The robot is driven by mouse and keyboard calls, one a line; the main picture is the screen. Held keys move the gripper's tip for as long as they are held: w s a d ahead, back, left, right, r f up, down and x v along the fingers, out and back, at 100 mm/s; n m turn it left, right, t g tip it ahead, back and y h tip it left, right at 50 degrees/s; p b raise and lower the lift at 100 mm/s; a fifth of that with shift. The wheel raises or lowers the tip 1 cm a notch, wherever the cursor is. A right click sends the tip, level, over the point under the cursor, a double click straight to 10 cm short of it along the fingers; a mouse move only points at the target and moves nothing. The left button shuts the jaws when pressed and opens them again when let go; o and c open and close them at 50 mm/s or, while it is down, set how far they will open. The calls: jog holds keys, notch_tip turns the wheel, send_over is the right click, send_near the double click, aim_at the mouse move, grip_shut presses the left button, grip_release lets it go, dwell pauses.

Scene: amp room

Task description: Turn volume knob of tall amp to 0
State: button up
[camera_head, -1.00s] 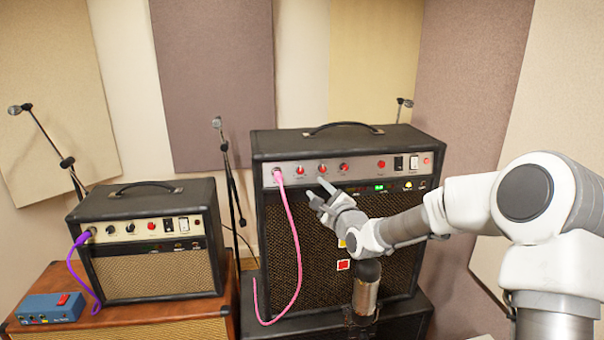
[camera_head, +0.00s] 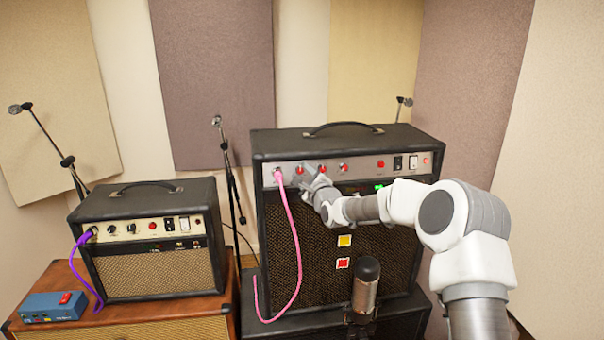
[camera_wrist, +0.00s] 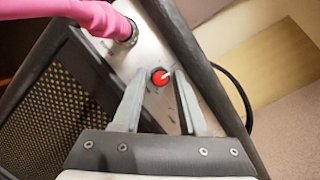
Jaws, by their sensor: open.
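The tall amp (camera_head: 340,235) is the larger black amp on the right, with a silver control panel along its top front. The panel carries several red knobs; their labels are too small to read. My gripper (camera_head: 308,177) is at the panel by the leftmost red knob (camera_head: 299,170), next to the pink cable's socket. In the wrist view my gripper (camera_wrist: 160,88) is open, with one finger on each side of this red knob (camera_wrist: 160,77). The knob's white pointer line tilts up and right in that view. I cannot tell whether the fingers touch it.
A pink cable (camera_head: 291,225) is plugged in just left of the knob and hangs down the front. A microphone (camera_head: 366,285) stands before the tall amp. A smaller amp (camera_head: 150,240) with a purple cable and a blue pedal box (camera_head: 52,306) are at left.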

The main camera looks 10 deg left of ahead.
grip_shut()
